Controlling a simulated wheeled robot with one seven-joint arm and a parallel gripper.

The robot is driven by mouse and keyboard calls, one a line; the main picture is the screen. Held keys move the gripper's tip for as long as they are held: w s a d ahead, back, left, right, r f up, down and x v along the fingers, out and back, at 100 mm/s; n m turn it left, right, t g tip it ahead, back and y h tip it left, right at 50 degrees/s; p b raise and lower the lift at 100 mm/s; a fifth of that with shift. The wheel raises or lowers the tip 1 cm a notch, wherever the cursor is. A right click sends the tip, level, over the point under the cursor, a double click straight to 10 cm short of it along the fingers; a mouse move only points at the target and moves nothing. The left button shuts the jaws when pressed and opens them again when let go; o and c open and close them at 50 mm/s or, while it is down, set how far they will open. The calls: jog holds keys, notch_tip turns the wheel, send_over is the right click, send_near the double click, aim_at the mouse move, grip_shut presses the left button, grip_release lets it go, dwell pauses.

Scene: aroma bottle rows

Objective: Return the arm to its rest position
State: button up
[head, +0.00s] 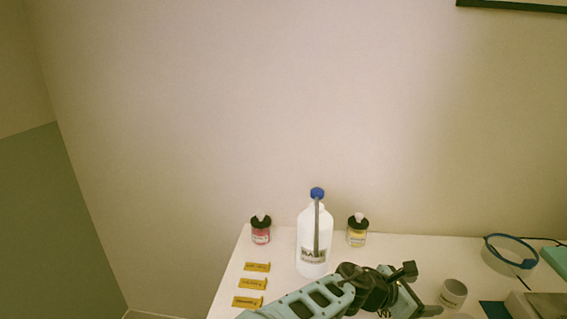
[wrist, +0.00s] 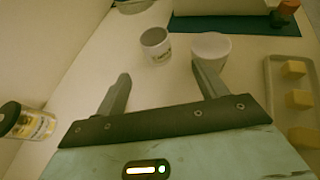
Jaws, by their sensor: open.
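My gripper (head: 424,290) is at the lower right of the head view, above the white table (head: 405,249). My arm reaches in from the bottom edge, in front of the tall white bottle. In the wrist view my gripper (wrist: 160,72) has its two fingers wide apart, with nothing between them. A white cup (wrist: 156,45) stands beyond the fingertips. A white round-topped container (wrist: 211,46) is beyond the right finger, which partly overlaps it. A small yellow-labelled bottle (wrist: 38,124) with a dark cap is left of the gripper.
The tall white bottle (head: 312,258) with a blue cap stands between a pink bottle (head: 261,236) and the yellow bottle (head: 357,238). Yellow label strips (head: 252,284) lie at left. A blue ring (head: 510,238) is at right. A tray (wrist: 273,95) holds yellow blocks. The wall is close behind.

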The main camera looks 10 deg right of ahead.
jog(key=s+f+m+g+y, duration=0.1)
jog(key=s+d+f+m+g, duration=0.1)
jog(key=s, duration=0.1)
jog(key=shift+s+m+y, duration=0.15)
jog(key=shift+m+y, duration=0.15)
jog(key=shift+y, duration=0.1)
jog(key=s+m+y, duration=0.1)
jog(key=s+m+g+y, duration=0.1)
jog(key=s+f+m+g, duration=0.1)
jog(key=shift+s+a+y, duration=0.15)
jog(key=shift+a+y, duration=0.25)
jog(key=a+m+y, duration=0.1)
jog(key=s+a+r+m+y, duration=0.1)
jog(key=m, duration=0.1)
jog(key=a+m+g+y, duration=0.1)
jog(key=y, duration=0.1)
jog(key=shift+s+a+r, duration=0.15)
jog(key=shift+s+r, duration=0.1)
jog(key=shift+s, duration=0.05)
jog(key=w+r+m+t+y, duration=0.3)
jog(key=r+m+t+y, duration=0.25)
jog(key=r+m, duration=0.85)
jog(key=s+a+r+n+g, duration=0.1)
jog(key=s+a+r+n, duration=0.2)
jog(key=s+a+n, duration=0.3)
jog(key=s+a+r+n+g, duration=0.1)
jog(key=s+a+r+n, duration=0.2)
jog(key=a, duration=1)
jog(key=s+n, duration=0.3)
jog(key=s, duration=0.1)
